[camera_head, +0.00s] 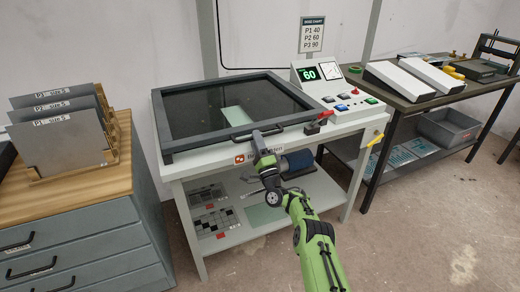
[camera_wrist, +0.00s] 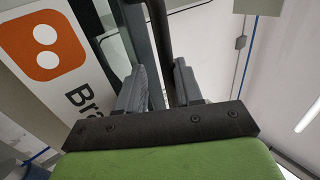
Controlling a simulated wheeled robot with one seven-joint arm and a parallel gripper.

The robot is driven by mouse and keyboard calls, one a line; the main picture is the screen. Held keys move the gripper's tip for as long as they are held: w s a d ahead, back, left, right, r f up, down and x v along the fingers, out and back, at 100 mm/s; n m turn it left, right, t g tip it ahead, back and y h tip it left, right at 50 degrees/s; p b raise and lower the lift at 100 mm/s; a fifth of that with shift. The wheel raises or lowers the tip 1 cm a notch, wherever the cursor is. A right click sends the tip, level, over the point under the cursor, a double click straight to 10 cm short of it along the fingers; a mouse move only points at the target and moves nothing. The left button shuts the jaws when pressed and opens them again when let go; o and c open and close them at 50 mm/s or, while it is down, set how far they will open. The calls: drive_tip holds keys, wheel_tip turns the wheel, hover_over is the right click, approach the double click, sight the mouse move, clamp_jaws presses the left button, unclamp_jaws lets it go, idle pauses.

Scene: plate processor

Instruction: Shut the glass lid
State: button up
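The glass lid (camera_head: 188,145), a dark frame around a dark pane, lies low over the white processor's top, looking nearly flat. I cannot tell if its front edge touches the top. A dark bar handle (camera_head: 288,127) runs along its front edge. My gripper (camera_head: 264,142) is at the left part of this handle. In the wrist view the dark handle bar (camera_wrist: 160,32) runs between my two grey fingers (camera_wrist: 160,85). The fingers stand apart with the bar between them; whether they press on it is not clear.
The control panel (camera_head: 345,103) with a green "60" display and a red-handled switch (camera_head: 322,117) sits right of the lid. A wooden-topped cabinet (camera_head: 85,175) with plates in a rack stands left. A dark table (camera_head: 420,98) stands right. The floor in front is clear.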

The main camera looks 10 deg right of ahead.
drive_tip(key=p+v, duration=0.9)
drive_tip(key=v, duration=0.6)
drive_tip(key=shift+s+p, duration=0.2)
drive_tip(key=shift+p, duration=0.2)
drive_tip(key=shift+d, duration=0.15)
